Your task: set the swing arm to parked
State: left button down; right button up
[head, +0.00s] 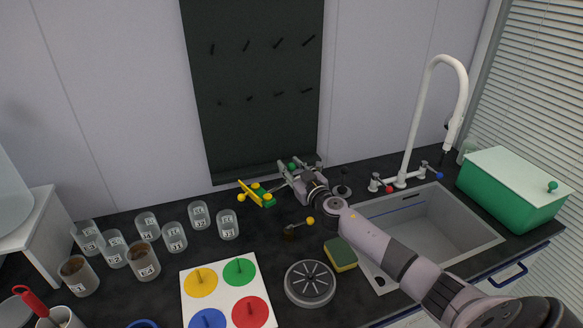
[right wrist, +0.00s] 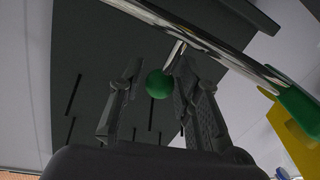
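The swing arm shows in the right wrist view as a shiny metal bar (right wrist: 215,48) with a short stem ending in a green ball knob (right wrist: 158,84). A green and yellow piece (right wrist: 298,110) is at the bar's right end; in the head view this piece (head: 257,195) lies left of my right gripper. My right gripper (head: 290,177) is at the knob, which shows in the head view (head: 291,166). Its fingers are apart, with the knob between the tips and a gap on its left side. The swing arm's pivot is not clearly visible. My left gripper is out of view.
A dark pegboard (head: 255,85) stands behind. A sink (head: 440,232) with a white tap (head: 414,130) and a green box (head: 512,190) are at right. A sponge (head: 340,254), a round grey device (head: 310,283) and a colored-disc board (head: 228,292) are in front. Several labelled jars stand left.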

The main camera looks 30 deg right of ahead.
grip_shut()
dwell(0.4)
jog(key=shift+w, duration=0.15)
jog(key=shift+w+a+m+h, duration=0.1)
jog(key=shift+w+m+h, duration=0.55)
jog(key=shift+h, duration=0.25)
jog(key=m+h+b, duration=0.1)
jog(key=w+m+g+h+b, duration=0.1)
jog(key=h+b, duration=0.1)
jog(key=w+m+h+b, duration=0.1)
jog(key=shift+w+d+r+g, duration=0.1)
jog(key=shift+d+g, duration=0.2)
jog(key=shift+g, duration=0.1)
